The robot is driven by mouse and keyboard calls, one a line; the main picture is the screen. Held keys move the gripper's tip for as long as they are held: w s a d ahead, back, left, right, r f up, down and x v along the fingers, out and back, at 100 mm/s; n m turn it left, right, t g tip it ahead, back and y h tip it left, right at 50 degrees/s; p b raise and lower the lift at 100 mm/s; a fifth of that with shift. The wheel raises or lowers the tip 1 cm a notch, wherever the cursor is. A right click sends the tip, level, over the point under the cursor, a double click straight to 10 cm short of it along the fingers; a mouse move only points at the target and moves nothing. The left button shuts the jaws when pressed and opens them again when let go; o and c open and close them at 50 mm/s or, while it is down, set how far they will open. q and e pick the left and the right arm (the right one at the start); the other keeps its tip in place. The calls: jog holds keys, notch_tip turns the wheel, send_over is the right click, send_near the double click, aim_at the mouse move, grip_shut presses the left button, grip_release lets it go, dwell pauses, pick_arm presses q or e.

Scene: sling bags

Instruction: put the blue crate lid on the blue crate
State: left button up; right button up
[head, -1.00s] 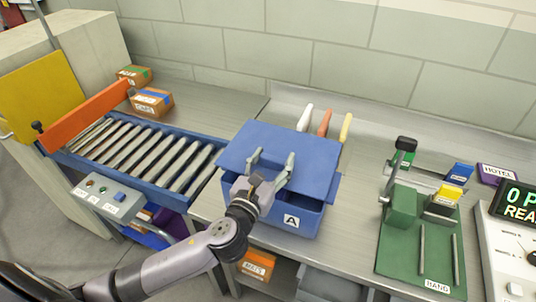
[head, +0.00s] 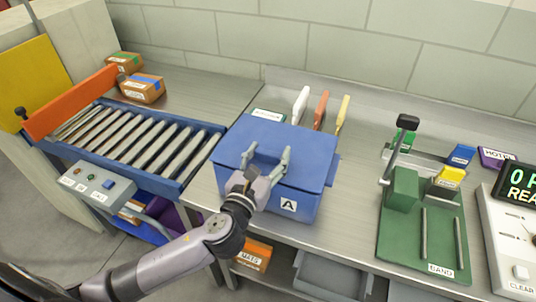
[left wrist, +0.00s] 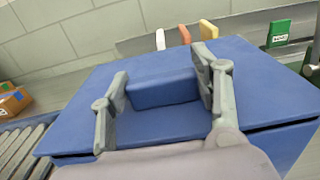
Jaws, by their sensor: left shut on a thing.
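The blue crate lid (head: 275,139) is a flat blue panel with a raised block handle (left wrist: 162,90). My left gripper (head: 266,160) is shut on that handle, one finger on each side, as the left wrist view (left wrist: 160,92) also shows. The lid lies over the top of the blue crate (head: 262,198), which carries a white "A" label on its front. The lid hides the crate's opening. A thin dark line shows under the lid's edge in the left wrist view, so I cannot tell whether it is fully seated. My right gripper is not in view.
A roller conveyor (head: 150,140) stands to the left with an orange bar across its end. White, red (head: 321,108) and yellow handles stand behind the crate. A green fixture (head: 425,225) is to the right. Bare bench lies between crate and fixture.

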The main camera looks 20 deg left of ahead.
pick_arm(q)
jog(key=shift+f+b, duration=0.3)
jog(key=shift+f, duration=0.2)
dwell(0.5)
jog(key=o, duration=1.3)
jog(key=shift+o, duration=0.2)
jog(key=s, duration=1.2)
jog(key=shift+a, duration=0.2)
